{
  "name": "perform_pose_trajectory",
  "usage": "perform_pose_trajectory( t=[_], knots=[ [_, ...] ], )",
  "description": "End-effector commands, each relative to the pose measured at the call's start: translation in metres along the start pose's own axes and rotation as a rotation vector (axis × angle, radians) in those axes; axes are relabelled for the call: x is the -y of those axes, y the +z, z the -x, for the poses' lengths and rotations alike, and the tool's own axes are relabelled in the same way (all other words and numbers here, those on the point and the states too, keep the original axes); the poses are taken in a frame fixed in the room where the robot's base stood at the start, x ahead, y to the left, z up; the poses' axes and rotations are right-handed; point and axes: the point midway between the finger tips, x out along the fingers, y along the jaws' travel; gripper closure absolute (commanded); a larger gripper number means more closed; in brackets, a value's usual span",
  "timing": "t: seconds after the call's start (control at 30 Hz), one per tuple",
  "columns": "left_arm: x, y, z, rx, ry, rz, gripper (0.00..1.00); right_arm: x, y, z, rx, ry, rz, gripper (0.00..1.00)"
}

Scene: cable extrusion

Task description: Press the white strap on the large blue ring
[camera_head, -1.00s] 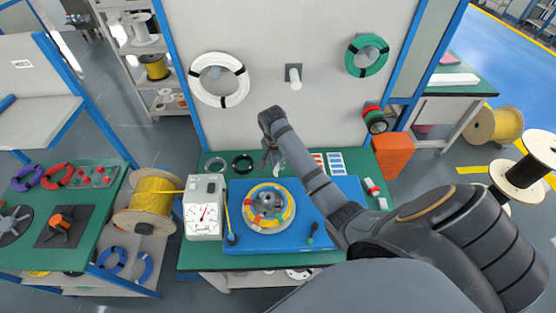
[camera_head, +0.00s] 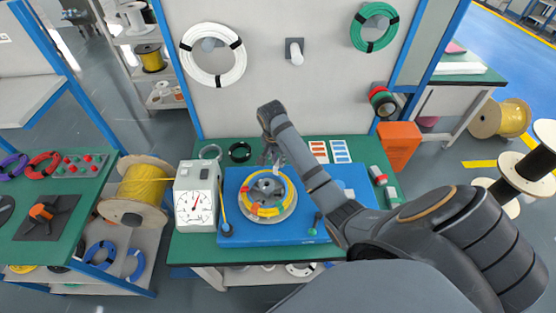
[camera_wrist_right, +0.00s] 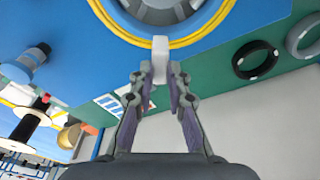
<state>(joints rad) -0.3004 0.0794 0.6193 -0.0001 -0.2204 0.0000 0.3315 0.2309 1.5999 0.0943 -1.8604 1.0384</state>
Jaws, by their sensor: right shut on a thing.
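A yellow cable ring (camera_head: 289,188) lies around a grey reel (camera_head: 266,190) on a blue plate (camera_head: 325,232). My right gripper (camera_head: 271,160) is at the far edge of the yellow ring. In the right wrist view, my right gripper (camera_wrist_right: 160,78) is shut on a white strap (camera_wrist_right: 160,55). The strap's far end meets the outer edge of the yellow ring (camera_wrist_right: 148,41); whether it touches is unclear. The ring also bears orange and red patches at its near side. My left gripper is not in view.
A dial gauge box (camera_head: 195,203) stands left of the plate. A black ring (camera_head: 240,152) and a grey ring (camera_head: 210,152) lie behind it on the green table. Blue rings (camera_head: 100,254) lie on a lower left shelf. An orange box (camera_head: 398,146) stands right.

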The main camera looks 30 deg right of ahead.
Motion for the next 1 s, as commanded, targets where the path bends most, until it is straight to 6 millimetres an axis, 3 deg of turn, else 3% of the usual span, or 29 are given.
perform_pose_trajectory(
  t=[0.47, 1.0],
  knots=[
    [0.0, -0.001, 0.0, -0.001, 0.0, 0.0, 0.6, 0.0, 0.0, -0.001, 0.0, 0.0, 0.0, 1.0],
    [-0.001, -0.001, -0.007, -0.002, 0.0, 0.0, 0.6, 0.0, 0.003, -0.022, 0.0, 0.0, 0.0, 1.0]
  ],
)
